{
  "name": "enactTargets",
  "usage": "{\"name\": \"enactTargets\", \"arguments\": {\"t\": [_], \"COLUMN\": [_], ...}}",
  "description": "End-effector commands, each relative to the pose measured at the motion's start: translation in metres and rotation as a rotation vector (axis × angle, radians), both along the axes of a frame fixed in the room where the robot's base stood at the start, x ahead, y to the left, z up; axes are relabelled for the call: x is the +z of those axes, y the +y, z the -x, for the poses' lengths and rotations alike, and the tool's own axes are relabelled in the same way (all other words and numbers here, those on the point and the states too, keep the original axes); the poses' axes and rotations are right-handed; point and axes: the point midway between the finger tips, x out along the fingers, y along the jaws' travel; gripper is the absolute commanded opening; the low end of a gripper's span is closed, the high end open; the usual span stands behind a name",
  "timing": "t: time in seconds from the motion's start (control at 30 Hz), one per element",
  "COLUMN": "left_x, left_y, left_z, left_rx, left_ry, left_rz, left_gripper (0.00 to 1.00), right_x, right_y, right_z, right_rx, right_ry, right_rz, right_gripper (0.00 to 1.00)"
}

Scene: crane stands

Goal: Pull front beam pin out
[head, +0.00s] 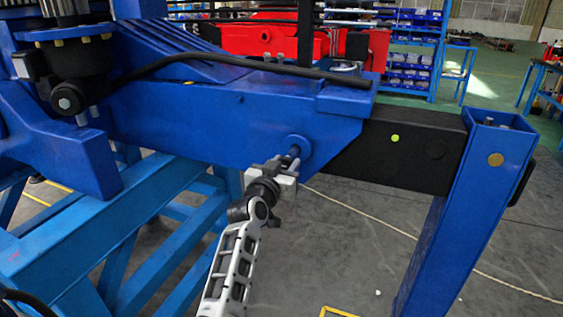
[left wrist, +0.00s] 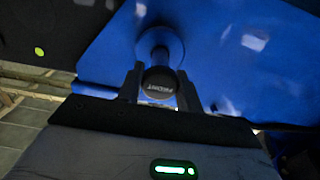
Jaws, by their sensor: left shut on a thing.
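The front beam pin (left wrist: 159,80) is a dark round-headed pin with lettering on its end, in the left wrist view. It sits in a round blue boss (head: 297,147) on the side of the blue beam housing (head: 220,125). In the head view the pin's shaft shows as a short dark piece (head: 294,151) at the boss. My left gripper (head: 287,166) is at the boss; in the left wrist view its two fingers (left wrist: 158,88) are on both sides of the pin head, shut on it. How far the pin is in is hidden. My right gripper is not in view.
A black beam (head: 405,148) runs from the blue housing to a blue upright leg (head: 470,205) at right. A black cable (head: 230,62) crosses the housing top. A blue stand (head: 125,250) is at left. Open grey floor (head: 350,250) lies below the beam.

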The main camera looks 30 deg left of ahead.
Motion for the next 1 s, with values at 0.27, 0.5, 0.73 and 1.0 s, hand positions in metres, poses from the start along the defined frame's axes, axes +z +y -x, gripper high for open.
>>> {"name": "enactTargets", "arguments": {"t": [0.27, 0.5, 0.73, 1.0], "left_x": [-0.004, -0.001, 0.001, -0.001], "left_y": [0.0, -0.001, -0.008, -0.016], "left_z": [0.001, 0.011, 0.055, 0.105], "left_rx": [0.0, 0.0, -0.001, 0.0], "left_ry": [0.006, 0.007, 0.01, 0.009], "left_rz": [0.002, 0.001, 0.001, 0.0], "left_gripper": [0.55, 0.55, 0.55, 0.55], "right_x": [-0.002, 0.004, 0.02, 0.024], "right_y": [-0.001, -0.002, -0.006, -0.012], "right_z": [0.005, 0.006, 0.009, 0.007], "right_rx": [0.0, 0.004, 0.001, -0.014], "right_ry": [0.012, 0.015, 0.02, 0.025], "right_rz": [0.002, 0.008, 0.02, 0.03], "right_gripper": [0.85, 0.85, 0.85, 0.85]}}
